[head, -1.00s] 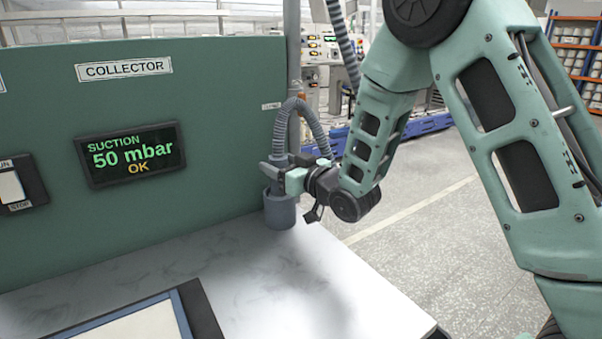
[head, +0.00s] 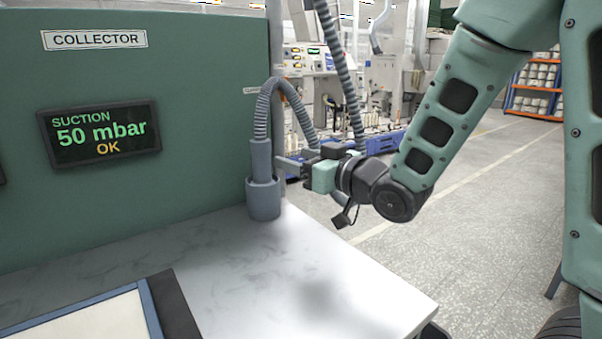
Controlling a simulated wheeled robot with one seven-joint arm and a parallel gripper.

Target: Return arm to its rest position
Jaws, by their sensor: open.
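My gripper (head: 287,166) is open, its fingers pointing left, just to the right of the grey suction nozzle (head: 261,160). No object shows between the fingers. The nozzle stands upright in a grey cup-shaped holder (head: 263,199) at the back right corner of the white table. A ribbed grey hose (head: 266,98) loops up from the nozzle's top and down behind my gripper. My arm reaches in from the upper right.
The green collector panel (head: 200,200) stands along the table's back, its display (head: 100,134) reading "50 mbar OK". A blue-framed tray (head: 150,310) lies at the table's front left. The white tabletop (head: 270,270) is otherwise clear. Open floor (head: 470,225) lies to the right.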

